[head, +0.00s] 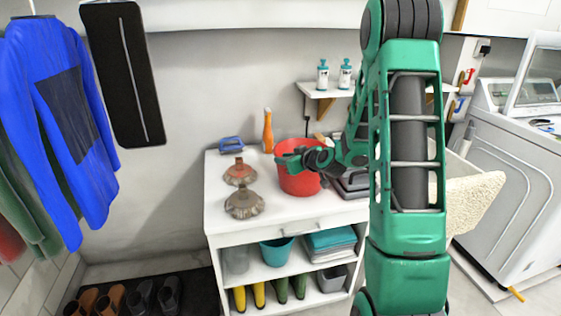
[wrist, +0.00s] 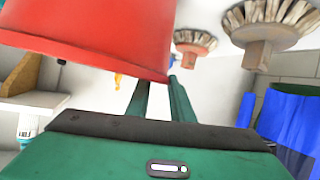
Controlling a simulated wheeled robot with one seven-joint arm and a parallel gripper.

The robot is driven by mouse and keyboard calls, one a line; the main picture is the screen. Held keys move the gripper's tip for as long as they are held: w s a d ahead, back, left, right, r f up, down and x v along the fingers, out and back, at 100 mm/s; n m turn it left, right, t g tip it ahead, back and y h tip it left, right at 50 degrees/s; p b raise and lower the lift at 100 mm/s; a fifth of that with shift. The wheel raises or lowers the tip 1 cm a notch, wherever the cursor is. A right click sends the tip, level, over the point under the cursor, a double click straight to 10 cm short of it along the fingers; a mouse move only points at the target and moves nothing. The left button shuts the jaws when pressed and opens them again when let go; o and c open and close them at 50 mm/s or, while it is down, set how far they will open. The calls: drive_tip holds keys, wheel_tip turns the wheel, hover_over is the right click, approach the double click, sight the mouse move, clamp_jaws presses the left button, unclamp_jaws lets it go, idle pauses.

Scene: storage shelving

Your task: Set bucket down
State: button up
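The red bucket (head: 298,181) is over the white cabinet top in the head view, near its back right part. Whether its base touches the top or hangs just above it, I cannot tell. My gripper (head: 282,159) reaches across the bucket from the right, its fingers at the upper left side. In the wrist view the red bucket (wrist: 90,30) fills the upper left. My gripper's fingers (wrist: 158,88) are close together at its edge, seemingly shut on the wall. The bucket's edge hides one fingertip.
Two brushes (head: 244,204) (head: 240,174) stand left of the bucket on the cabinet top (head: 285,216). An orange bottle (head: 268,131) and a blue brush (head: 231,144) are behind. A dark grey case (head: 352,184) sits close on the right. The front strip of the top is clear.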

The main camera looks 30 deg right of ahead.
drive_tip(key=s+a+r+m+g, duration=0.1)
drive_tip(key=s+r+m+g, duration=0.1)
drive_tip(key=s, duration=1.3)
drive_tip(key=s+a+r+m+g, duration=0.2)
drive_tip(key=s+g, duration=0.5)
drive_tip(key=s, duration=0.8)
drive_tip(key=s+a+r+m+g, duration=0.1)
drive_tip(key=s+m+g, duration=0.3)
drive_tip(key=s, duration=1.1)
drive_tip(key=shift+a+r+m+h, duration=0.3)
drive_tip(key=shift+a+r+h, duration=0.1)
drive_tip(key=shift+r, duration=0.15)
drive_tip(key=shift+w, duration=0.15)
drive_tip(key=shift+w+f, duration=0.25)
drive_tip(key=shift+w, duration=0.2)
